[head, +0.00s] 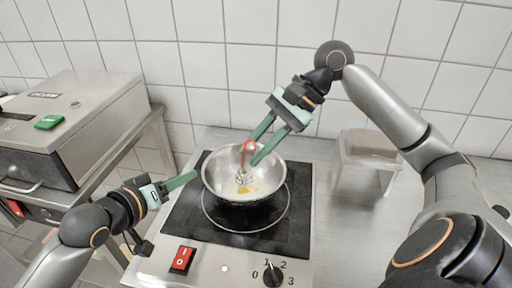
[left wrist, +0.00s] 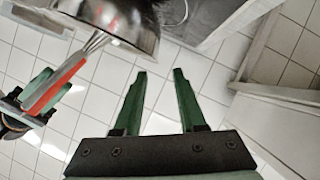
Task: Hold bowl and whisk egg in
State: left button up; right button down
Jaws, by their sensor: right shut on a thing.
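A shiny metal bowl (head: 217,183) sits upright on the black hob (head: 180,216), with yellow egg (head: 246,190) in its bottom. My right gripper (head: 254,151) is shut on the red handle of a whisk (head: 241,176), whose wire end is down inside the bowl. My left gripper (head: 193,176) is just left of the bowl, at about rim height. In the left wrist view its fingers (left wrist: 160,74) are apart with nothing between them. The bowl (left wrist: 134,22) and whisk (left wrist: 96,42) show at the upper left there.
A grey metal appliance (head: 90,110) with a green label stands at the left. A clear container (head: 368,150) stands on the counter right of the hob. A red switch (head: 182,260) and a black knob (head: 271,276) are on the hob's front. A tiled wall is behind.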

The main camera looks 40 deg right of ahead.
pick_arm(q)
send_near(214, 162)
jog(key=shift+w+a+x, duration=0.1)
jog(key=shift+w+x, duration=0.05)
jog(key=shift+x, duration=1.15)
jog(key=shift+w+a+x, duration=0.1)
jog(key=shift+x, duration=1.2)
jog(key=shift+f, duration=0.2)
grip_shut()
